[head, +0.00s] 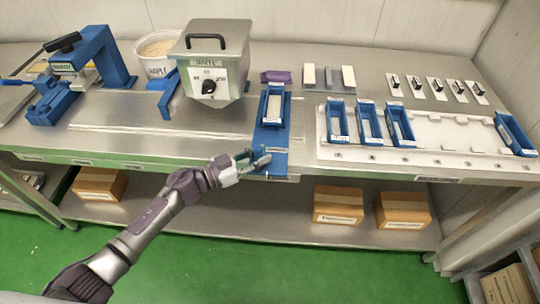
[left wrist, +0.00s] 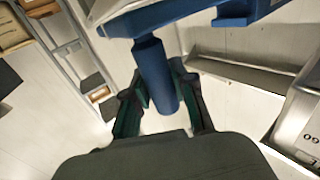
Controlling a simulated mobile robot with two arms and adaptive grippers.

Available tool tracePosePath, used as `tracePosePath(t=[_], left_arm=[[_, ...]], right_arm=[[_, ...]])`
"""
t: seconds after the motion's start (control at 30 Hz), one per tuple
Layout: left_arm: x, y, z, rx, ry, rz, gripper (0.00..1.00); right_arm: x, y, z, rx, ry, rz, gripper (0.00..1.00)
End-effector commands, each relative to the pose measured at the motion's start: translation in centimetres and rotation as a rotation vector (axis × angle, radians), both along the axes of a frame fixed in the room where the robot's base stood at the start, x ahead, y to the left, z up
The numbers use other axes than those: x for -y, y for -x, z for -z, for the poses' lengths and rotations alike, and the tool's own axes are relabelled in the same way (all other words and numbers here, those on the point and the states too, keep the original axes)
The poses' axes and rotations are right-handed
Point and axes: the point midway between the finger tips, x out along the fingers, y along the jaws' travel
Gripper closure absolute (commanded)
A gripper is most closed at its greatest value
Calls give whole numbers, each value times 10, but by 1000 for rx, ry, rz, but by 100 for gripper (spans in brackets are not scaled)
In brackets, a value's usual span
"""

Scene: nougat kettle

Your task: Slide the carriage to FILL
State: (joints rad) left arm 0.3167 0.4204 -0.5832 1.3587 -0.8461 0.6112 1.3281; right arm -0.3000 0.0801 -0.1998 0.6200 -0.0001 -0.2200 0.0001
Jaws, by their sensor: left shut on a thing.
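The blue carriage (head: 270,138) sits at the right end of the metal track on the bench, right of the kettle. A blue mould (head: 264,106) with a pale inside lies on it. My left gripper (head: 254,160) is at the carriage's front end. In the left wrist view, my left gripper (left wrist: 160,105) is shut on the carriage's round blue handle (left wrist: 153,70), which stands between the fingers. The metal kettle (head: 231,73), with a dial on its front, stands left of the carriage. I cannot read a FILL mark. My right gripper is not in view.
The track (head: 150,130) runs left, clear of objects in front of the kettle. A blue press (head: 103,60) and a white tub (head: 155,66) stand further left. Several blue moulds stand on a white rack (head: 450,140) at right. Boxes (head: 338,204) sit below the bench.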

Motion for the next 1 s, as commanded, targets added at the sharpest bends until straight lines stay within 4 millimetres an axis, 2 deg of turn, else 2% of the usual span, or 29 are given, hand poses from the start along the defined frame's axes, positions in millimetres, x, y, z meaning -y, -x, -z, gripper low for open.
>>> tracePosePath(t=[0.03, 0.2, 0.5, 0.73, 1.0], left_arm=[[-15, -2, 1, -1, -8, -8, 100], [-57, -4, 2, 0, -9, -9, 100], [-124, -6, 2, 1, -6, -8, 100], [-155, -6, 1, 1, -4, -6, 100], [-167, -7, 0, 1, -1, -4, 100]], right_arm=[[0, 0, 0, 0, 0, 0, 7], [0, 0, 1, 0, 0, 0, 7], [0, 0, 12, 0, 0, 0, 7], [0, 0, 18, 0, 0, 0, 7], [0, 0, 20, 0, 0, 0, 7]])
